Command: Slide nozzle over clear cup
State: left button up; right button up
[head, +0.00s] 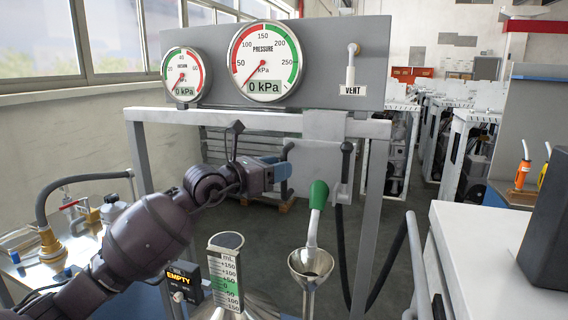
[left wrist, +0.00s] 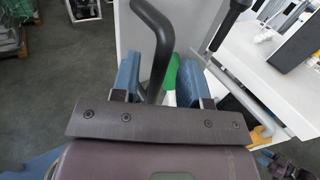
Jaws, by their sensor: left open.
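The nozzle (head: 318,196) has a green grip and a pale spout pointing down into a metal funnel (head: 310,264) in the head view. A green part of it also shows in the left wrist view (left wrist: 172,72), beyond the fingers. My left gripper (head: 284,172) is at the dispenser frame, up and left of the nozzle. Its blue fingers (left wrist: 160,80) are open, with a dark curved lever (left wrist: 158,40) between them in the left wrist view. I cannot make out a clear cup for certain; a column with an mL scale (head: 225,275) stands at lower centre.
The grey frame (head: 380,200) carries a gauge panel (head: 325,60) reading 0 kPa and a VENT valve (head: 350,75). A second dark lever (head: 347,160) and black hose stand right of the gripper. A small box reads EMPTY (head: 181,280). A white cabinet (head: 480,250) fills the right.

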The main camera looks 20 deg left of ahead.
pick_arm(q)
jog(key=shift+x, duration=1.15)
jog(key=shift+c, duration=0.3)
grip_shut()
jog(key=shift+a, duration=0.1)
